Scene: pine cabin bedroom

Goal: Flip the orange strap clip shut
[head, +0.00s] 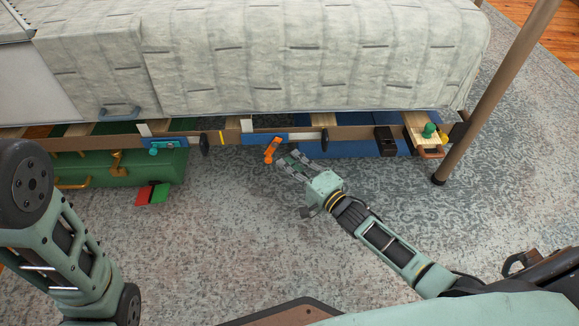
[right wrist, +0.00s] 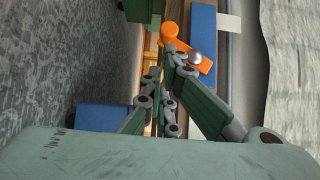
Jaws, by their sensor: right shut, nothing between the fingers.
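The orange strap clip (head: 271,150) is at the bed's side rail, at the blue plate (head: 252,139); in the head view it slants down and out from the rail. In the right wrist view the clip (right wrist: 201,63) shows a round orange end and a flat arm with a silver knob beside it. My right gripper (head: 287,160) is shut and empty, its fingertips just right of the clip. In the right wrist view its fingers (right wrist: 172,62) reach close to the clip; whether they touch it I cannot tell. My left gripper is out of view.
A grey quilt (head: 300,60) covers the bed above the rail. A green case (head: 130,168) is under the bed at left, with red and green blocks (head: 152,193) by it. A bedpost (head: 490,95) stands at right. The patterned rug (head: 220,240) in front is open.

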